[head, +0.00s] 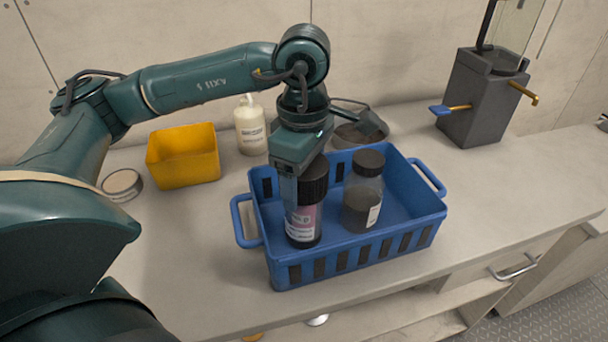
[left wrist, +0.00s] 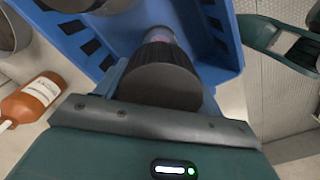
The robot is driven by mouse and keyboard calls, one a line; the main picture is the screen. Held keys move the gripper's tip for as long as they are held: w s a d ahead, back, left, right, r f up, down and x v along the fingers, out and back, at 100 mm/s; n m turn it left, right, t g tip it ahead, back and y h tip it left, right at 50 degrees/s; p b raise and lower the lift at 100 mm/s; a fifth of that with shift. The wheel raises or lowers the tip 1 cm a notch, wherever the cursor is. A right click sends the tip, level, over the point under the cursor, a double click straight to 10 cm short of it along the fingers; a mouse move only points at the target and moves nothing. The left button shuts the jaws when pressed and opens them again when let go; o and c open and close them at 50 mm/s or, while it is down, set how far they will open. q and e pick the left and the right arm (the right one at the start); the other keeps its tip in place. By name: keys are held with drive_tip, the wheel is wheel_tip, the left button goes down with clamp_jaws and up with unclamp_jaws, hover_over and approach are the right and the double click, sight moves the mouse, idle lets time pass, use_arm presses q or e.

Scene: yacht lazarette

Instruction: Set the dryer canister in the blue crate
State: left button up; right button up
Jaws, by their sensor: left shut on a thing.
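The dryer canister, a dark cylinder with a black ribbed lid (head: 314,181) and a pink and white label, is upright at the left end of the blue crate (head: 345,258). My left gripper (head: 292,190) is shut on it from above and behind. The lid also shows in the left wrist view (left wrist: 160,75), close to the jaw. The canister's lower part is inside the crate's walls. I cannot tell whether its base touches the crate floor. My right gripper is not seen.
A dark-lidded clear jar (head: 363,190) stands in the crate, right of the canister. A yellow bin (head: 183,157), a cream bottle (head: 250,125) and a round tin (head: 122,185) stand to the left. A grey device (head: 484,100) stands back right. An amber bottle (left wrist: 32,99) shows in the wrist view.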

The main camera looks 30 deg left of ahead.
use_arm(q)
drive_tip(key=shift+f+b, duration=0.2)
drive_tip(key=shift+b, duration=0.1)
drive_tip(key=o, duration=1.1)
drive_tip(key=shift+c, duration=0.2)
drive_tip(key=o, duration=0.4)
drive_tip(key=shift+r, duration=0.1)
drive_tip(key=shift+c, duration=0.2)
drive_tip(key=shift+r+p, duration=0.15)
drive_tip(key=shift+p, duration=0.15)
wheel_tip(320, 180, up, 12)
drive_tip(key=shift+p, duration=0.45)
